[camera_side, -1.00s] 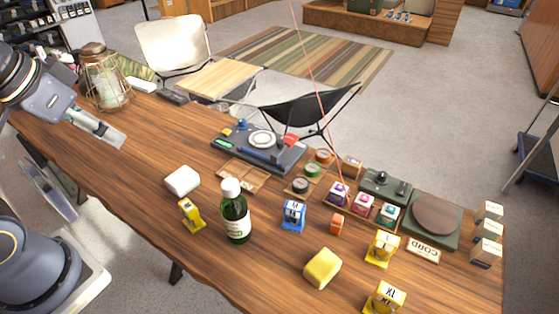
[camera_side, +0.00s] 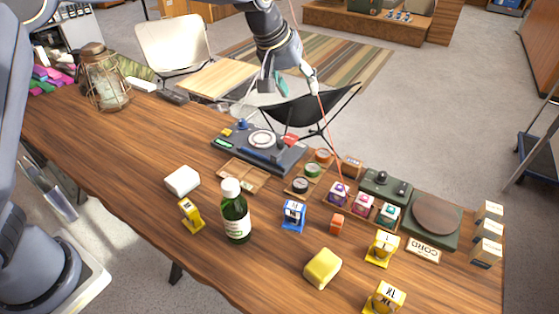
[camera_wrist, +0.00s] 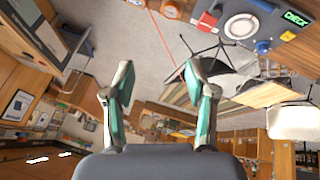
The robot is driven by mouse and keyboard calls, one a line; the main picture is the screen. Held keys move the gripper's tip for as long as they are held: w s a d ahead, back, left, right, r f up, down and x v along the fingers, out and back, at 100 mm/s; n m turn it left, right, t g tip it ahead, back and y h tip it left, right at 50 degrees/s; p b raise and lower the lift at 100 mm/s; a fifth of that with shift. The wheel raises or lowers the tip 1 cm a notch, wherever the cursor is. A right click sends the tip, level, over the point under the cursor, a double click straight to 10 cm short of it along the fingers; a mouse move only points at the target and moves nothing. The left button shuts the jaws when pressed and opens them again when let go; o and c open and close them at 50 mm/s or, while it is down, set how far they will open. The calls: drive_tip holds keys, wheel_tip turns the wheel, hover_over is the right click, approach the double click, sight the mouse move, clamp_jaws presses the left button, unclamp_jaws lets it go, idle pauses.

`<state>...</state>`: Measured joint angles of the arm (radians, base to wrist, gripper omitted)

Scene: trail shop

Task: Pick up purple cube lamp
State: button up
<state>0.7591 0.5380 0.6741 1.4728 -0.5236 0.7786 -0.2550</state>
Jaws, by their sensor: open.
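My gripper (camera_side: 289,90) is open and empty, raised high above the back edge of the table, up and to the left of the purple lamp in the side view. In the wrist view my gripper (camera_wrist: 158,70) has its two teal-padded fingers spread with nothing between them. I cannot make out the purple lamp there.
A thin red line (camera_side: 320,98) descends to the purple lamp. A green bottle (camera_side: 235,212), blue lamp (camera_side: 293,215) and yellow block (camera_side: 322,268) stand forward. The table's left part is mostly bare.

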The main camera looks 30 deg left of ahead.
drive_tip(key=d+f+m+y, duration=0.1)
drive_tip(key=d+f+m, duration=0.1)
drive_tip(key=d+f, duration=0.6)
drive_tip(key=m, duration=0.2)
approach(340, 187)
drive_tip(key=shift+g+y, duration=0.4)
drive_tip(key=shift+g, duration=0.1)
drive_tip(key=x, duration=0.4)
drive_tip(key=shift+w+d, duration=0.25)
drive_tip(key=shift+w, duration=0.15)
drive_tip(key=shift+x, duration=2.95)
drive_tip(key=shift+d, duration=0.1)
drive_tip(key=c, duration=1)
